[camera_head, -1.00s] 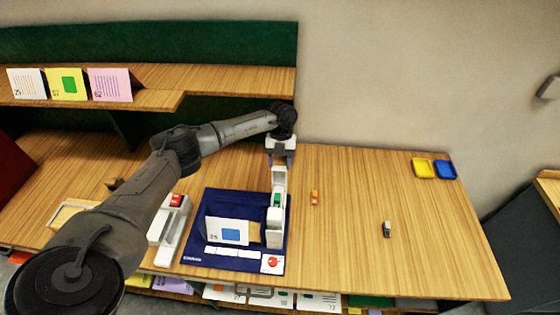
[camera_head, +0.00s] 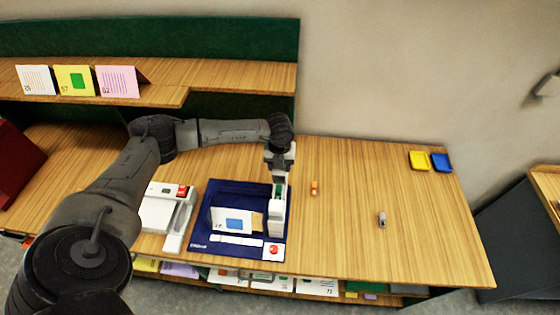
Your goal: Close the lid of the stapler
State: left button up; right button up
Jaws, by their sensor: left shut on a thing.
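The stapler (camera_head: 277,220) is white with a green part near its upper end. It stands at the right side of the dark blue mat (camera_head: 205,218). My left gripper (camera_head: 279,176) comes down over the stapler's far, upper end and is shut on its lid. The gripper hides the top of the lid, so I cannot tell its exact angle. My right gripper is not in view.
A small orange item (camera_head: 314,188) and a grey item (camera_head: 382,220) lie to the right. Yellow (camera_head: 419,161) and blue trays (camera_head: 442,163) sit far right. The right tabletop is mostly clear.

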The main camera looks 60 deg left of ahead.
pick_arm(q)
jog(key=shift+d+r, duration=0.1)
jog(key=shift+d, duration=0.15)
jog(key=o, duration=1.3)
jog(key=shift+s, duration=0.1)
jog(key=shift+c, duration=0.2)
notch_tip(320, 180, up, 14)
jog(key=b, duration=0.3)
jog(key=shift+a, duration=0.15)
